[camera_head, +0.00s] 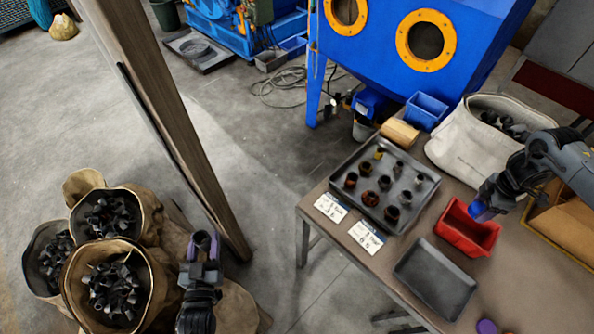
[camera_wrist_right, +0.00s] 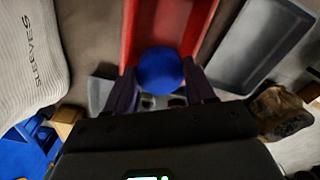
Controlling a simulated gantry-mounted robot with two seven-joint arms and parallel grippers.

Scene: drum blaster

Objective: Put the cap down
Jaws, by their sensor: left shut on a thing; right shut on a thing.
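In the right wrist view the round blue cap (camera_wrist_right: 160,71) sits between the two dark fingers of the right gripper (camera_wrist_right: 160,88), in front of the red bin (camera_wrist_right: 140,35). The gap between cap and bin is hard to judge. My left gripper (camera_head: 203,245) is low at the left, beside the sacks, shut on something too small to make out. A purple cap (camera_head: 487,326) lies at the table's front edge of view.
A grey tray (camera_head: 375,206) of several dark cylindrical parts stands left of the red bin, with two white cards (camera_head: 366,237) nearby. An empty dark tray (camera_head: 417,292) lies in front. A white sack (camera_head: 463,140) stands behind. Brown sacks (camera_head: 72,268) of metal parts crowd the left gripper.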

